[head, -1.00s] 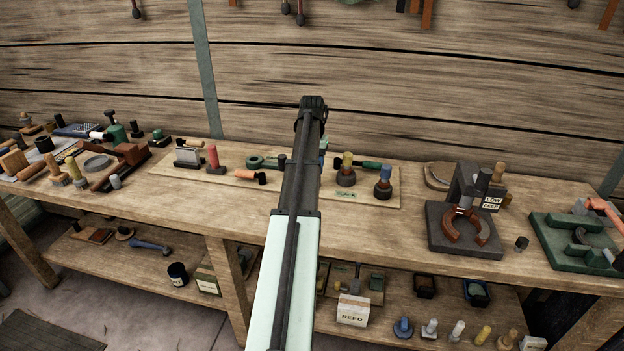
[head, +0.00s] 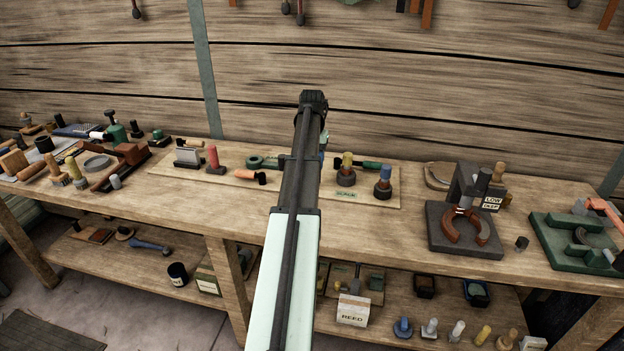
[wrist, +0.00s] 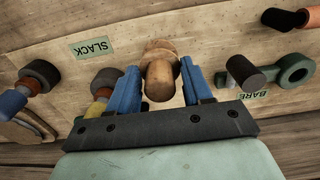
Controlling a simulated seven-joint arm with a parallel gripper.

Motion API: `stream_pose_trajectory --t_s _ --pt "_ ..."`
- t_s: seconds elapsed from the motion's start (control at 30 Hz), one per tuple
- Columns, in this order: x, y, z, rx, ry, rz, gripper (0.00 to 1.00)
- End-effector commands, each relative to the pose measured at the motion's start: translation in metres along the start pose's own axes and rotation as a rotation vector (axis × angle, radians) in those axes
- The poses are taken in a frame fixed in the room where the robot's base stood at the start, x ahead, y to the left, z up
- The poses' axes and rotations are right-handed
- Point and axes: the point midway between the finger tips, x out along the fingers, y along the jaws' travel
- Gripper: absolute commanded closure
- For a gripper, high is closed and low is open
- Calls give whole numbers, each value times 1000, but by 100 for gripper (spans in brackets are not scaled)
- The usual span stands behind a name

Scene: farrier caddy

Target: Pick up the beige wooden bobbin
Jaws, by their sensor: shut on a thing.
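The beige wooden bobbin (wrist: 160,78) shows in the wrist view, with a rounded near end and a wider part behind it. My gripper (wrist: 161,84) has its blue fingers on both sides of the bobbin, shut on it. The bobbin is over the pale board (wrist: 215,35); I cannot tell whether it is clear of the board. In the head view my arm hides the bobbin and nearly all of the gripper.
The board (head: 395,201) carries a SLACK label (wrist: 93,47), a BARE label (wrist: 254,95) and several handled tools. A dark block with a horseshoe (head: 466,225) is at right.

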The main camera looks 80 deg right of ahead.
Motion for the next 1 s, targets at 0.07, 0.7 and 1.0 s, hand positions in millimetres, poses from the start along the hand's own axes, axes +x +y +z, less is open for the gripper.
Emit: stream_pose_trajectory --t_s 0.07,0.7,1.0 --pt "-2 0 0 0 0 0 100" --pt "-23 0 0 0 1 0 100" --pt "-37 0 -1 0 0 0 100"
